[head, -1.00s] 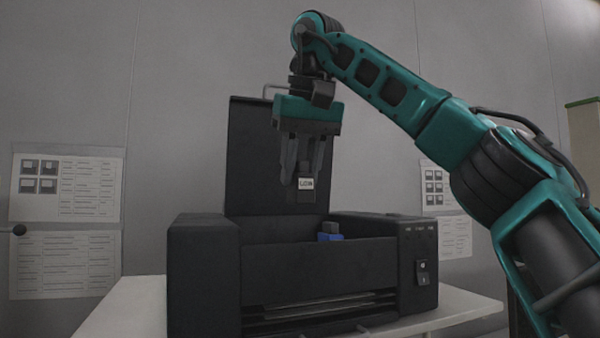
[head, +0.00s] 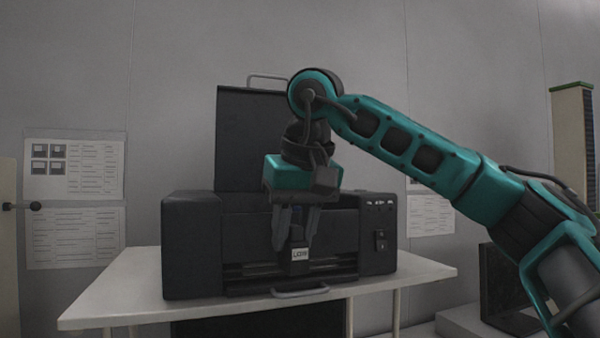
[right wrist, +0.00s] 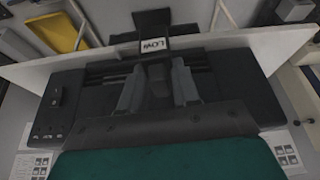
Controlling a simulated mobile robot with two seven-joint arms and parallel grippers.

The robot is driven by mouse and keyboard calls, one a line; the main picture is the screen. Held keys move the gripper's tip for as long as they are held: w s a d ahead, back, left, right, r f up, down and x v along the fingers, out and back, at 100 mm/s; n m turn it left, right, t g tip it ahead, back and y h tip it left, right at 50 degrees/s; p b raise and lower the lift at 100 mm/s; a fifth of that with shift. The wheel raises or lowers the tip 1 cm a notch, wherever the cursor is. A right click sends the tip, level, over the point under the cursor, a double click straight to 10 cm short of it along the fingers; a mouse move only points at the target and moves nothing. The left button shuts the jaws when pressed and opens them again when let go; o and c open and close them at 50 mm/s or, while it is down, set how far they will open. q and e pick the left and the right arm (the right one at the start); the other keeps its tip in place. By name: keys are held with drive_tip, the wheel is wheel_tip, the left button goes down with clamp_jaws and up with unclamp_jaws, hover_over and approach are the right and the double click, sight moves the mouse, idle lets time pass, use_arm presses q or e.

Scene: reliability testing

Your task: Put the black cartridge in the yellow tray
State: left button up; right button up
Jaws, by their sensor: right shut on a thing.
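The black cartridge (head: 299,256) has a white label with dark lettering. My right gripper (head: 295,238) is shut on it and holds it with the label end down, in front of the printer in the head view. In the right wrist view the cartridge (right wrist: 157,72) sits between the fingers of the gripper (right wrist: 158,88), its label facing the camera. The yellow tray (right wrist: 59,32) shows in the upper left of the right wrist view, beyond the white table's edge. It is not seen in the head view. My left gripper is not in view.
The black printer (head: 185,245), lid (head: 247,135) raised, stands on a white table (head: 105,300). A grey handle-like bar (head: 300,292) shows at its front. A dark box-like object (head: 508,285) is at lower right. Bare tabletop shows left of the printer.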

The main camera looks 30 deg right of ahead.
drive_tip(key=s+a+f, duration=0.1)
drive_tip(key=a+f, duration=0.1)
drive_tip(key=f, duration=0.9)
drive_tip(key=s+a+f+n, duration=0.1)
drive_tip(key=s+a+f, duration=0.1)
drive_tip(key=f, duration=0.9)
drive_tip(key=s+a+f+n, duration=0.1)
drive_tip(key=a+f, duration=0.3)
drive_tip(key=f, duration=0.8)
drive_tip(key=shift+s+y, duration=0.4)
drive_tip(key=shift+d, duration=0.1)
